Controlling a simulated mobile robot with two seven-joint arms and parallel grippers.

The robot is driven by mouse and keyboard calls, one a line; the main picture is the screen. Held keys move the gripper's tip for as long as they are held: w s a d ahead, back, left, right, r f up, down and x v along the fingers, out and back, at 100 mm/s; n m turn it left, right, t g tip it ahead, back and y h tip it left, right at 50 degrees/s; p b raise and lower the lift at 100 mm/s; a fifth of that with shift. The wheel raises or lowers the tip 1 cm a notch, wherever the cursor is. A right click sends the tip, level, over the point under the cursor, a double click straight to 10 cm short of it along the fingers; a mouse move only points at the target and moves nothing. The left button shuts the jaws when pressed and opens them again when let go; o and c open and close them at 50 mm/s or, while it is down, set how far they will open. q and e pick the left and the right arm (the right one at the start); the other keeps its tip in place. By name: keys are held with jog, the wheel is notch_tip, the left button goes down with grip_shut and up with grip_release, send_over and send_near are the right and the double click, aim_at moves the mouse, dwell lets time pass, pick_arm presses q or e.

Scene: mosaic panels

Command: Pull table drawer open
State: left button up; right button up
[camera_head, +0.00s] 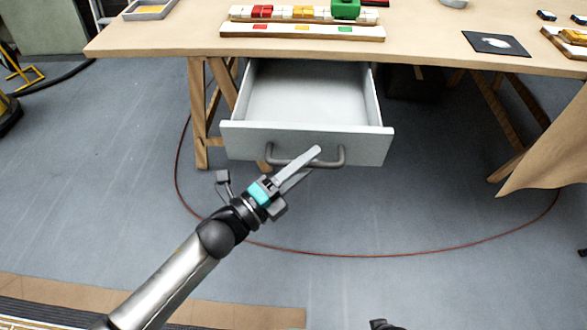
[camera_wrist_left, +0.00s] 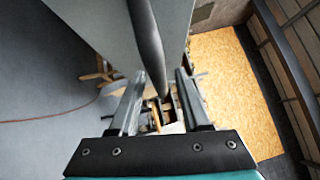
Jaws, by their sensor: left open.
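The table drawer (camera_head: 235,140) is pulled out from under the wooden table (camera_head: 420,38), and its light grey interior (camera_head: 305,92) looks empty. A dark grey bar handle (camera_head: 341,157) is on its front. My left gripper (camera_head: 312,160) is at the handle, with its fingers reaching across the bar. In the left wrist view, the handle (camera_wrist_left: 148,45) runs between the two spread fingers of the gripper (camera_wrist_left: 160,85), in front of the grey drawer front (camera_wrist_left: 105,28). The gripper is open, and whether a finger touches the bar cannot be told. My right gripper's fingers do not show.
On the tabletop are a rack with coloured blocks (camera_head: 301,32), a dark square panel (camera_head: 496,43) and a small tray (camera_head: 150,9). Wooden trestle legs (camera_head: 197,115) stand beside the drawer.

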pick_arm(q)
jog(key=p+v, duration=0.1)
jog(key=v, duration=1.4)
jog(key=shift+s+p, duration=0.15)
jog(key=shift+p, duration=0.25)
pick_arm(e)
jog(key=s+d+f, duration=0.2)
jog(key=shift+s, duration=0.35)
pick_arm(q)
jog(key=shift+f, duration=0.2)
